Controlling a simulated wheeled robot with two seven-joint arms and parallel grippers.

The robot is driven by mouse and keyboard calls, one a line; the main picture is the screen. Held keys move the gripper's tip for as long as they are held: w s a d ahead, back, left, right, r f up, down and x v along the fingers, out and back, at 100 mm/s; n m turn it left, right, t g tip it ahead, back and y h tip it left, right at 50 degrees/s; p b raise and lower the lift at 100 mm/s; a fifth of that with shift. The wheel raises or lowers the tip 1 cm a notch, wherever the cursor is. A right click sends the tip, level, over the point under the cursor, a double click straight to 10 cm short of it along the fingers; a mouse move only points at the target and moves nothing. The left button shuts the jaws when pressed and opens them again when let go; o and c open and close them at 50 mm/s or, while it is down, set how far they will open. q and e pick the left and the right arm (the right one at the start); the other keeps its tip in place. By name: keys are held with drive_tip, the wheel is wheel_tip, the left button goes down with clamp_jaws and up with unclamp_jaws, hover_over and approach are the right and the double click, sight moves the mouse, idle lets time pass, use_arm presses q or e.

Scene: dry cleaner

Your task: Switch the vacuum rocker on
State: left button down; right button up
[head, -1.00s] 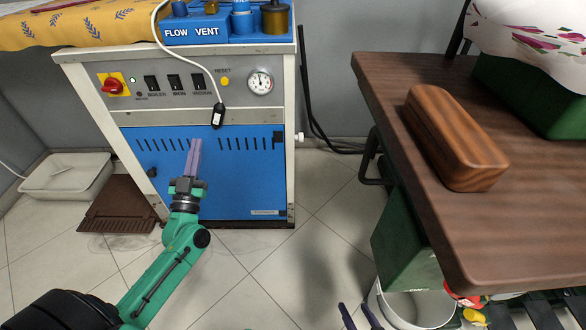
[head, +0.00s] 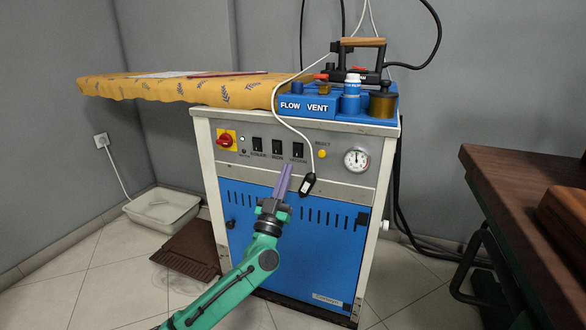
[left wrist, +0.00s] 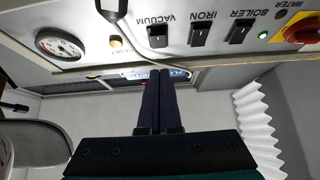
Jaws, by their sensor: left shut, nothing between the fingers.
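The vacuum rocker (head: 298,151) is a black switch on the pale control panel of the ironing station, rightmost of three alike. It also shows in the left wrist view (left wrist: 158,36), upside down, above my fingertips with its label beside it. My left gripper (head: 284,170) is shut and empty, its purple fingers pointing up just below the rocker in the head view. In the left wrist view its fingers (left wrist: 157,75) lie together below the panel, and a gap shows between the tips and the rocker. My right gripper is not in view.
The iron (head: 291,145) rocker and boiler rocker (head: 258,146) sit left of it, then a red rotary knob (head: 226,139). A white cable with a black pendant (head: 308,184) hangs close to my fingers.

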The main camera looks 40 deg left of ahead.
sight(297, 151)
use_arm(q)
drive_tip(key=w+b, duration=0.1)
drive_tip(key=w, duration=0.1)
drive_tip(key=w+a+b, duration=0.1)
drive_tip(key=w, duration=0.1)
drive_tip(key=shift+w+a+b, duration=0.1)
drive_tip(key=shift+a+b, duration=0.1)
drive_tip(key=shift+b, duration=0.15)
drive_tip(key=shift+w+a+r, duration=0.1)
drive_tip(key=shift+w+a, duration=0.05)
drive_tip(key=shift+w, duration=0.15)
drive_tip(key=shift+r, duration=0.1)
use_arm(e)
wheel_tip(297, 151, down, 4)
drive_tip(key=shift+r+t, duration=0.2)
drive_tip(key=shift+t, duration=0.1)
